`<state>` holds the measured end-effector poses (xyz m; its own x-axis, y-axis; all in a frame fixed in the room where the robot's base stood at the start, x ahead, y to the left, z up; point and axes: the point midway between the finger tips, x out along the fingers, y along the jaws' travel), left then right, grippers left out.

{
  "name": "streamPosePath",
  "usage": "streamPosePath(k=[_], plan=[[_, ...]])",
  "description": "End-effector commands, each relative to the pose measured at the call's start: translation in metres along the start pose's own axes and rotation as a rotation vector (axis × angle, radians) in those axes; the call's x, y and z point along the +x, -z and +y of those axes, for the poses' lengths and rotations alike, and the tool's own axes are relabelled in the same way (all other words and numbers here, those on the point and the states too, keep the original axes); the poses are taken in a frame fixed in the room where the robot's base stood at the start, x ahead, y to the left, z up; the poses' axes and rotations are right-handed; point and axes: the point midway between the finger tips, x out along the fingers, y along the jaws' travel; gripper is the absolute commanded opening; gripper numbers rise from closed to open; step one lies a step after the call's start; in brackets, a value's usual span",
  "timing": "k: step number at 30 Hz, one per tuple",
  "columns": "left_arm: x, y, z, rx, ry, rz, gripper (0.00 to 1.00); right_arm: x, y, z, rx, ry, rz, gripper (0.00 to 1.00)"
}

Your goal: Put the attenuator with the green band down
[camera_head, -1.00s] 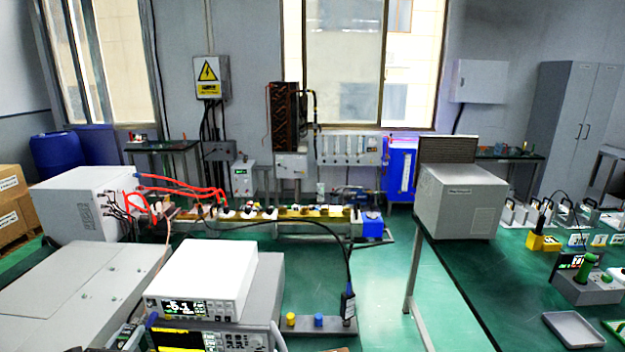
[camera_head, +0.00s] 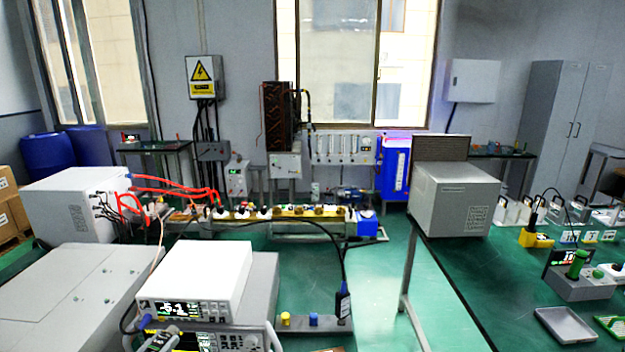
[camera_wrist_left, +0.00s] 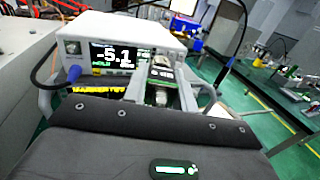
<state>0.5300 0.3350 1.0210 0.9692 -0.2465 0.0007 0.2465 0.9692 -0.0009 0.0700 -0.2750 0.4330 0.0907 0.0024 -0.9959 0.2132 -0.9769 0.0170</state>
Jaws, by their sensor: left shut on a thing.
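My left gripper (camera_head: 160,340) is at the bottom left of the head view, in front of the lower instrument. In the left wrist view, its fingers (camera_wrist_left: 161,88) are shut on the attenuator with the green band (camera_wrist_left: 161,70). The attenuator has a dark body with a green band and a silvery lower part. It is held in front of the white meter (camera_wrist_left: 100,45), which reads -5.1. A grey holder (camera_head: 300,332) with a yellow-topped piece (camera_head: 285,319) and a blue-topped piece (camera_head: 314,319) stands to the right of the instruments. My right gripper is not in view.
The white meter (camera_head: 196,275) sits on a grey instrument. A black probe (camera_head: 343,306) hangs on a cable beside the holder. A green-topped table at right carries a grey box (camera_head: 453,200) and an empty grey tray (camera_head: 566,325). Green floor is free between.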

Motion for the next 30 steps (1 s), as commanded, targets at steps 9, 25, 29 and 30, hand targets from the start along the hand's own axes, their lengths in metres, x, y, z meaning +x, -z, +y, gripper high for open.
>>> streamPosePath(k=[9,25,29,30], plan=[[-0.038,-0.031,-0.114,0.0,0.231,-0.003,0.0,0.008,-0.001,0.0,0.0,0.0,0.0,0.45],[-0.047,-0.029,-0.128,0.0,0.252,0.0,0.0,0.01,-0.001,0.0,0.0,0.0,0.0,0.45],[-0.046,-0.031,-0.131,0.001,0.266,-0.002,0.0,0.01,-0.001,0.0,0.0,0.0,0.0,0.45],[-0.045,-0.033,-0.134,0.002,0.281,-0.003,0.0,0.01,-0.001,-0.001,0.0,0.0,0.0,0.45]])
